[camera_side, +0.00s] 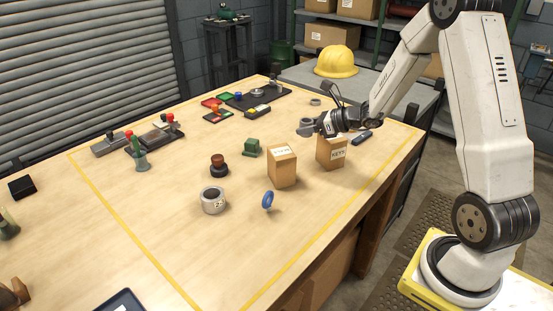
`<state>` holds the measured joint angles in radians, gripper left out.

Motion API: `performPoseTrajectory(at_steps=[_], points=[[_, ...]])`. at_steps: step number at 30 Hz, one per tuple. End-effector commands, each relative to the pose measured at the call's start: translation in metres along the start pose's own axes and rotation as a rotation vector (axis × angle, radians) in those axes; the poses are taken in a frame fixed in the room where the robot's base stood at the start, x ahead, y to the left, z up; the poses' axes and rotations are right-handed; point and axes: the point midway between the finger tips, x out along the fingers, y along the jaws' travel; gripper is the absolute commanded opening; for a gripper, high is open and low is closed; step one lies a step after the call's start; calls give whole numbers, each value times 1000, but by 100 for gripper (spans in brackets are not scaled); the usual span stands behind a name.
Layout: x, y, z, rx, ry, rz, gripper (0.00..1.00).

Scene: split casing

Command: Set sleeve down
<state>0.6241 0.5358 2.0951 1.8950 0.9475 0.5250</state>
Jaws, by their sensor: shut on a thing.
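My gripper (314,127) is in the right half of the side view, over the table behind two small cardboard boxes. It is shut on a small grey piece (306,122), which I take to be the sleeve. The piece is at the fingertips and seems to be above the table top, though its exact height cannot be told. The fingers are small here and partly hide it.
Cardboard boxes (282,166) and (331,152) stand in front of my gripper. A grey ring (315,102) lies behind it. The table's (150,240) front left is mostly clear.

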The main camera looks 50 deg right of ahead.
Motion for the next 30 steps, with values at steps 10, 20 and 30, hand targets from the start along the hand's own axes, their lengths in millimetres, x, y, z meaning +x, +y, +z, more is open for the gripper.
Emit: performPoseTrajectory(at_steps=[10,20,30], points=[[16,135,6,-155,-1,377,0],[-8,259,-4,-309,-1,750,0],[-68,361,-25,-464,-1,1122,0]])
